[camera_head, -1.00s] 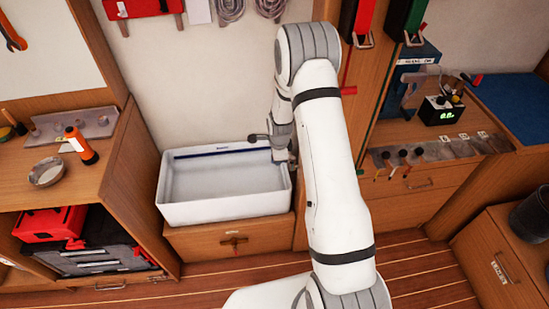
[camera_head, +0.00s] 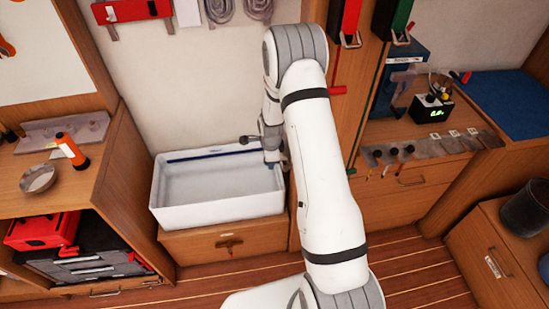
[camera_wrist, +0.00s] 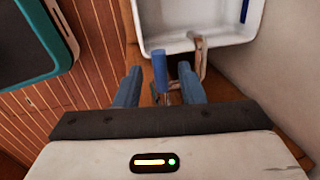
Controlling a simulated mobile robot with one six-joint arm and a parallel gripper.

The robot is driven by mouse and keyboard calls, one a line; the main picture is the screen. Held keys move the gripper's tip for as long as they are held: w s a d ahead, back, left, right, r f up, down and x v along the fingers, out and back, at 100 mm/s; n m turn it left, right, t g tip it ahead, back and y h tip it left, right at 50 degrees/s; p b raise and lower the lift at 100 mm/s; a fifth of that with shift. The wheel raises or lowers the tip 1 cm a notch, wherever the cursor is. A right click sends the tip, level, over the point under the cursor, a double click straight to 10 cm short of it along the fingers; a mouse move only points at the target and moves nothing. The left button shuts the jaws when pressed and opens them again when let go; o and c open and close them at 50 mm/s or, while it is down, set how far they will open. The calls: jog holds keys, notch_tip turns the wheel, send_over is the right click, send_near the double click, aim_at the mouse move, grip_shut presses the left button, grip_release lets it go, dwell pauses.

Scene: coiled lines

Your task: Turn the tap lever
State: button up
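The tap lever (camera_wrist: 160,72) is a blue upright grip in the wrist view, beside the sink's near edge. The tap spout (camera_wrist: 201,52) is a tan metallic bent piece just right of it. My gripper (camera_wrist: 158,69) is open, with one finger on each side of the lever in the picture. The lever appears nearer the right finger; I cannot tell whether they touch. In the head view my gripper (camera_head: 273,158) is at the sink's right end, and my arm hides most of the tap.
The white sink (camera_head: 215,211) stands on a wooden cabinet (camera_head: 190,244) against a pale wall. A shelf unit (camera_head: 125,190) is at left, and a wooden post (camera_head: 350,75) with a red handle rises behind my arm. The wooden floor (camera_head: 420,260) is clear at right.

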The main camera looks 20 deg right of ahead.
notch_tip(320, 180, up, 8)
jog(key=s+b, duration=0.1)
jog(key=shift+s+f+b, duration=0.2)
jog(key=shift+s+b, duration=0.05)
jog(key=shift+b, duration=0.05)
jog(key=shift+a, duration=0.1)
jog(key=s+a+r+n, duration=0.1)
jog(key=s+r+n, duration=0.45)
jog(key=r, duration=0.35)
jog(key=s+a+r+n, duration=0.1)
jog(key=s+r+n, duration=0.3)
jog(key=s+r, duration=0.4)
jog(key=s+a+r+n, duration=0.1)
jog(key=s+r+n, duration=0.3)
jog(key=s, duration=0.4)
jog(key=s+r+n+t, duration=0.1)
jog(key=s+r+n, duration=0.3)
jog(key=s+n, duration=0.2)
jog(key=shift+s+a, duration=0.4)
jog(key=shift+s, duration=0.75)
